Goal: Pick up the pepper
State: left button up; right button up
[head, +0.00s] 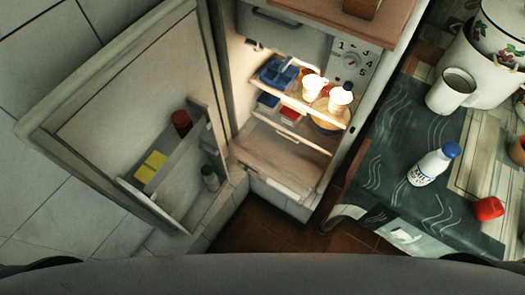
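A small rounded red thing, which looks like the pepper (488,208), lies on the table at the right of the head view. It is to the lower right of a white bottle with a blue cap (430,167) and apart from it. Nothing covers it. Neither of my grippers shows in this view.
The table (395,150) has a dark patterned cloth. A white mug (451,91) and large enamel pots (480,65) stand at its back right. An open fridge (285,165) holds several items, and its open door (110,110) spreads left. Brown floor (262,232) is clear between.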

aim_at(489, 208)
jog(key=z, duration=2.35)
